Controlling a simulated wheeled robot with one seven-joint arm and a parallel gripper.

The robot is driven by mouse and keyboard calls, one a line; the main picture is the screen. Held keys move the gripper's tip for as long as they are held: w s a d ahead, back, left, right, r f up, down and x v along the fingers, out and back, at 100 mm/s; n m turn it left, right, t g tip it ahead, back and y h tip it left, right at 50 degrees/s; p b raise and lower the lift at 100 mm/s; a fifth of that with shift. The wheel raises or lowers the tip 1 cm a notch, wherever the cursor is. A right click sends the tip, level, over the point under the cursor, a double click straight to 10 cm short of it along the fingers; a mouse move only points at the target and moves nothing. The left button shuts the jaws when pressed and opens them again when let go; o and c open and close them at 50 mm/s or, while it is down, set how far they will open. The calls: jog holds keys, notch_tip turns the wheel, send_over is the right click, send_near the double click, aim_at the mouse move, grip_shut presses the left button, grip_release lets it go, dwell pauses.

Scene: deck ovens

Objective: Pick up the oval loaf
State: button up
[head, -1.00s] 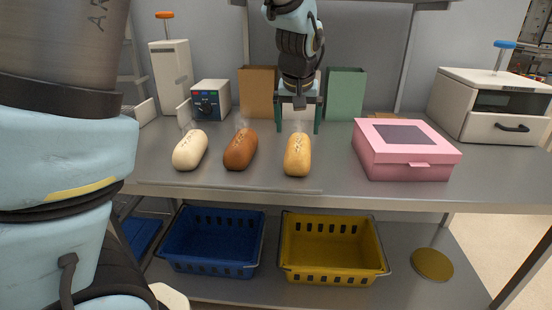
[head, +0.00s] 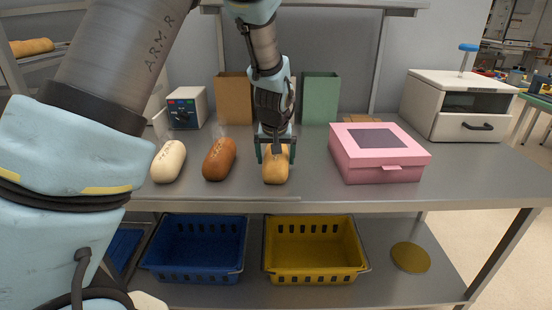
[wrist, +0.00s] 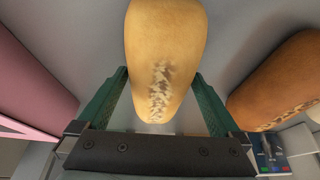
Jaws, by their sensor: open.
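Three oval loaves lie in a row on the steel counter. The golden loaf (head: 276,168) is at the right, the brown loaf (head: 219,159) in the middle and the pale loaf (head: 168,162) at the left. My gripper (head: 275,158) is open at the golden loaf, with one finger on each side of it. In the wrist view the golden loaf (wrist: 165,55) lies between the green fingers of my gripper (wrist: 160,95), with a gap at each finger. The brown loaf (wrist: 285,85) shows at the right there.
A pink box (head: 375,158) stands right of the golden loaf. A brown bag (head: 234,98) and a green bag (head: 320,98) stand behind. A blue basket (head: 195,248) and a yellow basket (head: 315,250) sit on the lower shelf. The counter's front strip is clear.

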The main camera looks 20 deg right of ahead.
jog(key=shift+c, duration=0.2)
jog(key=c, duration=1.3)
